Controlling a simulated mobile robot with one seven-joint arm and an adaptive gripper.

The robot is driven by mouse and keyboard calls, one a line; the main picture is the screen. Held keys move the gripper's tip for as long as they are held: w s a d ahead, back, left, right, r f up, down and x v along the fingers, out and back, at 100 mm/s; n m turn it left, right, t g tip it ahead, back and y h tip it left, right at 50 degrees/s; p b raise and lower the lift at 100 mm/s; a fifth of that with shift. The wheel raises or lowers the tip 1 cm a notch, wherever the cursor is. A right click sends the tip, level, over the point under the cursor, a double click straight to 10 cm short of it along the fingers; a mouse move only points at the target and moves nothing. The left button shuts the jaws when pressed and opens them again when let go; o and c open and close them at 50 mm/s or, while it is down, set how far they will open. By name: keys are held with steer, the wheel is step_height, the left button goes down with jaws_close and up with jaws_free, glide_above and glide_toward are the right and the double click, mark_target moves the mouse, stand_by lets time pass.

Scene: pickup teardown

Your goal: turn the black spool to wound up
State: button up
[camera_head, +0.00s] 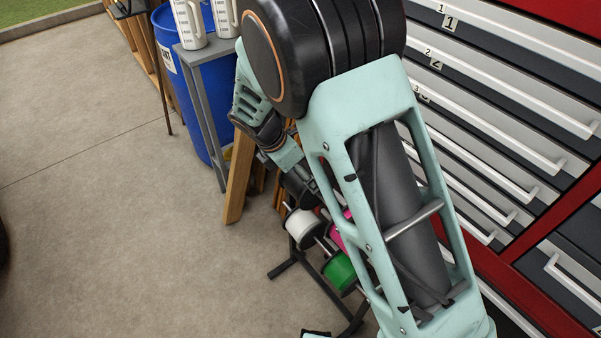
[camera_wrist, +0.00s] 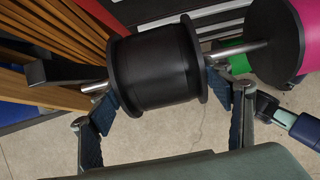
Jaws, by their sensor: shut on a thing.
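The black spool (camera_wrist: 155,65) fills the upper middle of the wrist view, on a metal rod with a dark bracket to its left. Its rims are wide and its drum is bare-looking black. My gripper (camera_wrist: 163,95) reaches it from below in that view, one blue padded finger at each end of the spool against the rims. It is shut on the spool. In the head view my arm covers most of that area, and I cannot clearly make out the black spool or the fingertips there.
A white spool (camera_head: 303,227), a green spool (camera_head: 338,270) and a pink spool (camera_wrist: 273,38) sit on the same rack. Red drawer cabinets (camera_head: 510,110) stand close on the right. A blue barrel (camera_head: 205,95) and a grey stand are behind.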

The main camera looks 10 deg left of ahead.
mark_target(289, 193)
steer(key=s+a+f+t+h+b, duration=0.1)
steer(key=b, duration=0.2)
steer(key=shift+f+t+h, duration=0.1)
steer(key=shift+t+h, duration=0.2)
steer(key=shift+t, duration=0.1)
steer(key=t+h+b, duration=0.1)
steer(key=s+f+t+h+b, duration=0.1)
steer(key=b, duration=0.1)
steer(key=shift+a+f+t, duration=0.1)
steer(key=shift+a+t, duration=0.25)
steer(key=shift+t, duration=0.05)
steer(key=t+h+b, duration=0.1)
steer(key=f+t+h+b, duration=0.2)
steer(key=shift+s+a, duration=0.25)
steer(key=shift+a, duration=0.05)
steer(key=shift+f+t+h+b, duration=0.25)
steer(key=shift+t+h+b, duration=0.35)
steer(key=shift+h, duration=0.05)
steer(key=shift+f+t+h+b, duration=0.25)
steer(key=shift+t+h+b, duration=0.35)
steer(key=shift+h, duration=0.05)
steer(key=o, duration=1.2)
steer(key=shift+c, duration=0.2)
steer(key=shift+s, duration=0.1)
steer(key=v, duration=1.2)
steer(key=shift+f, duration=0.2)
